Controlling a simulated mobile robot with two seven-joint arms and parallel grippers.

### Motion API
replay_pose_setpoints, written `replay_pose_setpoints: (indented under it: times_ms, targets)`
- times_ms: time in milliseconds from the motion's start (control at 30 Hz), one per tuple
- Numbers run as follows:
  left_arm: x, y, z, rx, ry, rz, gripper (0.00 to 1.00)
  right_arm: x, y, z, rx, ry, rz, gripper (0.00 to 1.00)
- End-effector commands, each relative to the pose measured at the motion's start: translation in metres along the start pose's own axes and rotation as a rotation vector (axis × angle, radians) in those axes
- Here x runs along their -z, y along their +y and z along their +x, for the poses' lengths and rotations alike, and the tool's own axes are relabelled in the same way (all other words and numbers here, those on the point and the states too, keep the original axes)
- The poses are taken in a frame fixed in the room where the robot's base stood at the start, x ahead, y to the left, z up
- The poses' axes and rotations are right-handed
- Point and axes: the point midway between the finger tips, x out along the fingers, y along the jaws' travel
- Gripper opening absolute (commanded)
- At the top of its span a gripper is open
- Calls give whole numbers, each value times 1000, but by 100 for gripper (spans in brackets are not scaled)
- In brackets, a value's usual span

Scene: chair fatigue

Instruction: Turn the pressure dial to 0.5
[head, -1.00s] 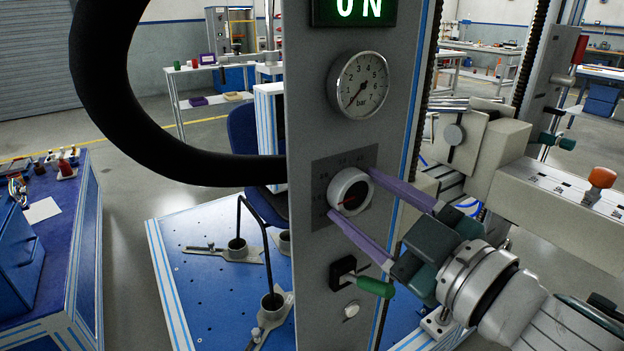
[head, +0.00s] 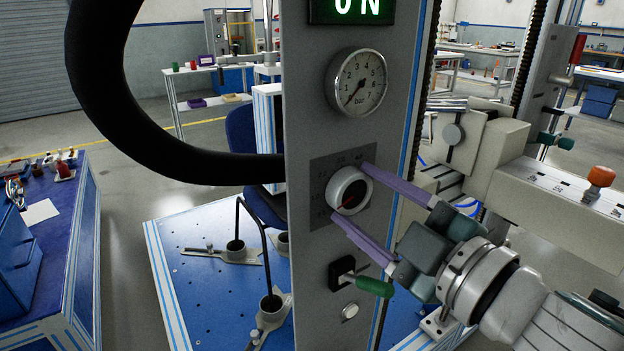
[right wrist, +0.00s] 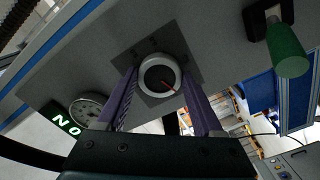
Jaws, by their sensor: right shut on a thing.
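The pressure dial (head: 349,191) is a round white-rimmed knob with a dark face and a red pointer, set on a dark scale plate on the grey column. It also shows in the right wrist view (right wrist: 160,76), between my fingers. My right gripper (head: 350,193) comes in from the right with its two purple fingers on either side of the dial, one above and one below, shut on its rim. The scale figures are too small to read surely. The round bar gauge (head: 357,83) above has its needle pointing down to the left, near the low end. My left gripper is not in view.
A lever with a green handle (head: 374,286) sits just below the lower finger, with a small white button (head: 350,311) under it. A lit display (head: 352,11) tops the column. A thick black hose (head: 105,100) curves at the left.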

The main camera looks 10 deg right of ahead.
Motion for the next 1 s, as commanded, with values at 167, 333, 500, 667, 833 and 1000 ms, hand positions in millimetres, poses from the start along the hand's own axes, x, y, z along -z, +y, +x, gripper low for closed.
replay_pose_setpoints:
  times_ms: [167, 333, 500, 667, 833, 1000]
  targets:
    - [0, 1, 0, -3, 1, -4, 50, 1, 0, 0, -1, 2, 1, 76]
    - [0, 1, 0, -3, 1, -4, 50, 0, 0, 0, 0, 1, 1, 96]
    - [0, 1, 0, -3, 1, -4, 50, 0, 0, 0, 0, 1, 2, 99]
    - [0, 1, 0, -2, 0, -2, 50, 0, 0, -2, 0, 0, 2, 99]
    - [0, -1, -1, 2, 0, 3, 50, 0, 0, -24, 2, -1, 1, 99]
    - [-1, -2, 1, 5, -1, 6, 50, -1, -2, -59, 4, -2, 1, 99]
